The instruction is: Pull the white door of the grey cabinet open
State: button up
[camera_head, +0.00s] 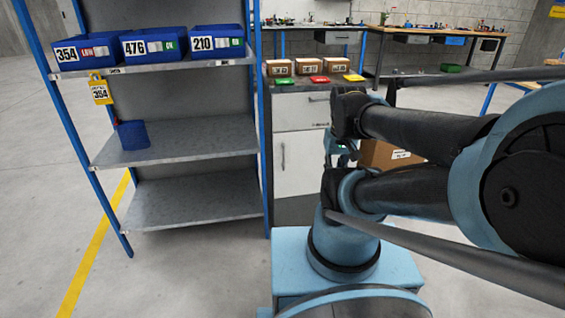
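The grey cabinet (296,211) stands in the middle of the picture, right of the shelf rack. Its white door (298,166) is in the lower part of the front and looks shut. A slim upright handle (283,155) is near the door's left edge. My arm covers the right side of the cabinet front. My gripper (342,152) seems to be just right of the door, mostly hidden among my dark arm links. I cannot tell whether it touches the door or how its fingers stand.
A white drawer (303,113) is above the door. Cartons and coloured cards lie on the cabinet top. The blue-framed shelf rack (190,140) with blue bins stands close on the left. A cardboard box (385,155) is behind my arm. The floor at far left is clear.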

aim_at(298, 160)
jog(key=k, duration=0.65)
jog(key=z, duration=2.3)
jog(key=i, duration=1.15)
jog(key=u, duration=1.55)
